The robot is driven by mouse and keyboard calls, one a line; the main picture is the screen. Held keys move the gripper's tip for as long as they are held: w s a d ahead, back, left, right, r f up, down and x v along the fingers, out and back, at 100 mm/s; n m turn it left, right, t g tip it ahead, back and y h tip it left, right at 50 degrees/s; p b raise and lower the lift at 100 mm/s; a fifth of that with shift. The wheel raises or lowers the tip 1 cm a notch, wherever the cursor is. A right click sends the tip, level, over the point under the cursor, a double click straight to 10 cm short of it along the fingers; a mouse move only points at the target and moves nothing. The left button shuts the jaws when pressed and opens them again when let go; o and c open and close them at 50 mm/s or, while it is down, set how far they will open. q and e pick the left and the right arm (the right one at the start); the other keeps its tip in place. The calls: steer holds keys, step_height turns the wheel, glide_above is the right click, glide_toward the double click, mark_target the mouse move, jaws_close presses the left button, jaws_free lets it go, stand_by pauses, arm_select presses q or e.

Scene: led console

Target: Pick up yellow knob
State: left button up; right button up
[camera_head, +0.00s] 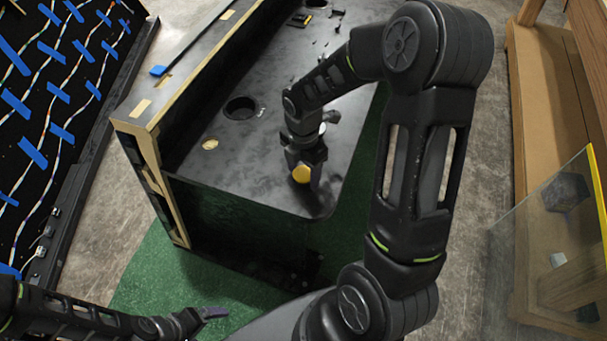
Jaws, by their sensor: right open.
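The yellow knob (301,174) sits near the front right part of the black console top (240,165). My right gripper (305,168) is right over the knob, pointing down, with its open fingers beside it. Whether the fingers touch the knob is hard to tell. My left gripper (205,318) is low at the bottom left, away from the console and the knob; the set of its fingers is unclear.
The console top has a round hole (240,108) and small items at its back. A black panel (60,110) with blue tape and wires stands at the left. A wooden frame (550,110) and a clear yellow-edged panel (550,250) are at the right.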

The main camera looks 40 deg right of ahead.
mark_target(303, 174)
steer(key=shift+c, duration=0.3)
steer(key=c, duration=1.1)
step_height(303, 174, up, 10)
steer(key=shift+r, duration=0.1)
stand_by(0.4)
stand_by(0.5)
